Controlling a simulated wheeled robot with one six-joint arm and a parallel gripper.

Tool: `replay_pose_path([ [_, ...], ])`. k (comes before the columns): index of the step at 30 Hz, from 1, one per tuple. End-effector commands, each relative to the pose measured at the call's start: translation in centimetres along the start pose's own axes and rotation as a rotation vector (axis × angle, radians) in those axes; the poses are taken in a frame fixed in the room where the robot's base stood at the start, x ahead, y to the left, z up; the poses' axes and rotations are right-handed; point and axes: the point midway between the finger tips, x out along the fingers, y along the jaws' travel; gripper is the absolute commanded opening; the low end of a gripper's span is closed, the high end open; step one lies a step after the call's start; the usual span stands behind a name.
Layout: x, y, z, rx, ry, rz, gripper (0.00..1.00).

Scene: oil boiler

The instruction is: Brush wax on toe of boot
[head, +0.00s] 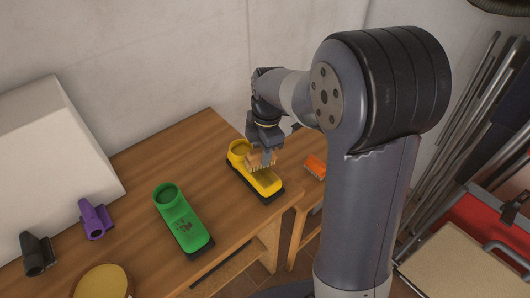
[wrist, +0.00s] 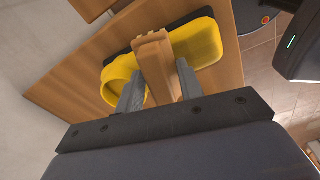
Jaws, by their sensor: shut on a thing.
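A yellow boot (head: 265,184) with a dark sole stands on the wooden table near its right end. My gripper (head: 262,160) is above the boot, shut on a wooden brush (head: 255,162) with bristles pointing down. In the wrist view the brush (wrist: 153,60) sits between my two fingers (wrist: 157,88) and crosses over the yellow boot (wrist: 196,42). The boot's round opening (wrist: 118,85) is left of the brush there. I cannot tell whether the bristles touch the boot. No wax can be made out clearly.
A green boot (head: 180,218) stands left of the yellow one. Purple (head: 95,218) and black (head: 38,253) boots lie further left. A round yellowish-topped object (head: 103,282) is at the front. An orange brush-like object (head: 315,166) lies right of the yellow boot. A wall stands behind.

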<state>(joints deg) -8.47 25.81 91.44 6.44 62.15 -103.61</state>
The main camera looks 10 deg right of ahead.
Motion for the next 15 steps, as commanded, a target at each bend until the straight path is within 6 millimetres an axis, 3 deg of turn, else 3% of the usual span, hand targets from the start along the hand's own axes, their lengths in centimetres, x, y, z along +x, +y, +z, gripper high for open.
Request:
replay_pose_path([
  [5, 0.1, 0.1, 0.0, 0.000, 0.001, 0.002, 0.18],
  [15, 0.0, -2.0, 0.3, 0.000, 0.001, -0.001, 0.18],
])
